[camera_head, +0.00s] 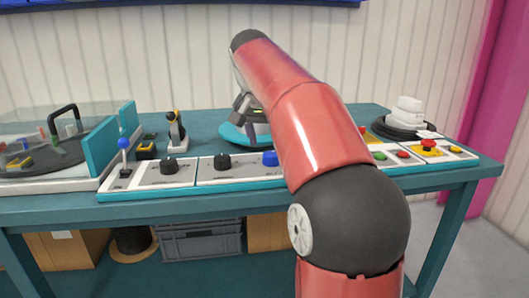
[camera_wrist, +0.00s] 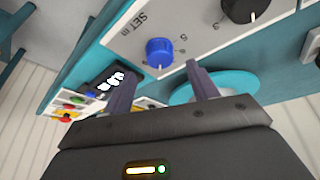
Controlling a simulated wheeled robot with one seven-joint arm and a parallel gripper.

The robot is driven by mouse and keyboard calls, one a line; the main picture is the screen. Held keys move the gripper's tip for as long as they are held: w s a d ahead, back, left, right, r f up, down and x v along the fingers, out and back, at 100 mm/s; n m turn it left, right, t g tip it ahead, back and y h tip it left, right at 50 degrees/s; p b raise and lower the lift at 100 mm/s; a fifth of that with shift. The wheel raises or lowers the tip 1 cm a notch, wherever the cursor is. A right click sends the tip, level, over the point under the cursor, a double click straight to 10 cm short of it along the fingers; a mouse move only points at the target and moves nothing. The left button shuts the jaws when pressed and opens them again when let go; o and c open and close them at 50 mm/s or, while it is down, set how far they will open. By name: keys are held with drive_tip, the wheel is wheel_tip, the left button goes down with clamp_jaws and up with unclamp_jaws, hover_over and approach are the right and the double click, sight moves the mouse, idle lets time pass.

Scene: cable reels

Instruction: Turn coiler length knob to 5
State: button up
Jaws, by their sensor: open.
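The blue knob (camera_head: 269,158) sits on the sloped white control panel, just left of my red arm in the head view. In the wrist view the blue knob (camera_wrist: 159,52) stands beside the print "SET m" and a few scale digits, one looking like a 5. A pale pointer mark shows on its lower edge. My gripper (camera_wrist: 161,82) is open and empty; its two dark fingers are apart below the knob in the picture, and I see no contact. In the head view my arm largely hides the gripper.
Two black knobs (camera_head: 169,165) (camera_head: 222,161) are left of the blue one. A blue-topped lever (camera_head: 124,144) stands at the panel's left end. Red and green buttons (camera_head: 379,155) lie right of my arm. A teal disc (camera_wrist: 225,86) and a dark display (camera_wrist: 112,78) are near the fingers.

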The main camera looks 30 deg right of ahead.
sight(271, 153)
drive_tip(key=shift+b+x, duration=0.3)
drive_tip(key=shift+x, duration=2)
drive_tip(key=shift+c, duration=0.2)
drive_tip(key=c, duration=0.9)
drive_tip(key=shift+c, duration=0.2)
